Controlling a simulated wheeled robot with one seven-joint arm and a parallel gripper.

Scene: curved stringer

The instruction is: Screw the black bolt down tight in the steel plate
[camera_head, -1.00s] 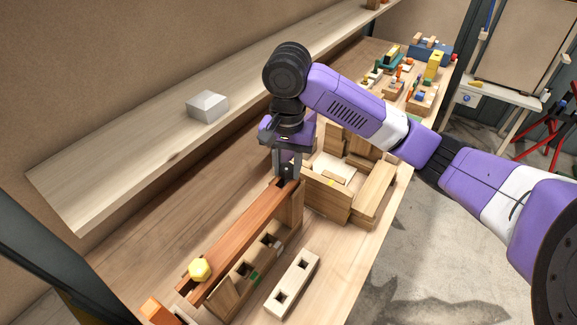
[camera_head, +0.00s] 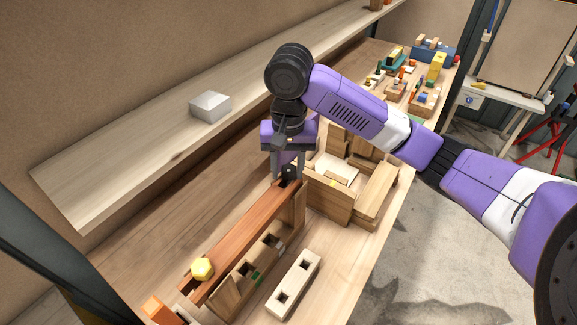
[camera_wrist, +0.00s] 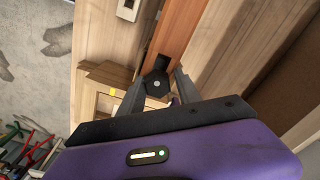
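The black bolt (camera_head: 289,172) stands at the far end of a reddish-brown wooden beam. Its dark hexagonal head also shows in the wrist view (camera_wrist: 155,85). My gripper (camera_head: 289,172) points down over it, one finger on each side of the head. In the wrist view the gripper (camera_wrist: 160,80) has its fingers apart, with a visible gap on the right of the head. Whether the left finger touches it I cannot tell. A small dark patch lies beside the bolt on the beam; I cannot make out a steel plate clearly. The bolt's shank is hidden.
A yellow hexagonal piece (camera_head: 202,268) sits at the beam's near end. A pale block with square holes (camera_head: 294,284) lies to the right. Wooden box walls (camera_head: 329,199) stand close right of my gripper. A shelf (camera_head: 150,150) with a grey block (camera_head: 210,106) runs along the left.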

